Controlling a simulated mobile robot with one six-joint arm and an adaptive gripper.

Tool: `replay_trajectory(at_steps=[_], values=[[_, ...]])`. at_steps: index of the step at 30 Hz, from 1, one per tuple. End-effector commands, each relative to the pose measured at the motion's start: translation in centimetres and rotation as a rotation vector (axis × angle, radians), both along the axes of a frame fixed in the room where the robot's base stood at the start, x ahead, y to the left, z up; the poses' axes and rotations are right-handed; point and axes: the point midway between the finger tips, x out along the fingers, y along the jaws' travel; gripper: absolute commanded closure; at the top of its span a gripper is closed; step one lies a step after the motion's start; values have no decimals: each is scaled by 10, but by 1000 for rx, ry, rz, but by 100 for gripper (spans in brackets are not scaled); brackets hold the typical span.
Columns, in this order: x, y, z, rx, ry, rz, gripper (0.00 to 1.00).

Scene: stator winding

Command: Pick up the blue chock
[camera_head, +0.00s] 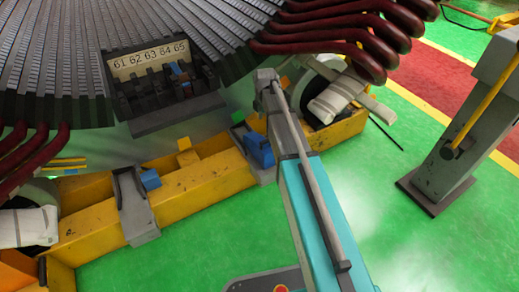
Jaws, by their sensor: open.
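Three blue pieces show in the head view. A blue block (258,150) sits at a grey bracket on the yellow frame, just left of my arm. A smaller blue block (150,179) sits beside another grey bracket further left. A small blue piece (177,69) lies among the dark slots under the number plate. I cannot tell which of them is the chock. My teal and grey arm reaches up from the lower right, its grey upper end beside the stator. I cannot make out my gripper or its fingers.
The large dark stator (60,75) with red coil ends (350,25) fills the top. A plate reading 61 to 65 (150,60) is on it. The yellow frame (205,182) runs below. A grey post (455,150) stands right.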

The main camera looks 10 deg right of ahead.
Motion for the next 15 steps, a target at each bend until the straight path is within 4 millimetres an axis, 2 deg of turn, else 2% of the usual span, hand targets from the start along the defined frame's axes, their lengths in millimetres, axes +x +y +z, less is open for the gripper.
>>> replay_trajectory(at_steps=[15], values=[[0, -1, -42, 0, 0, 0, 34]])
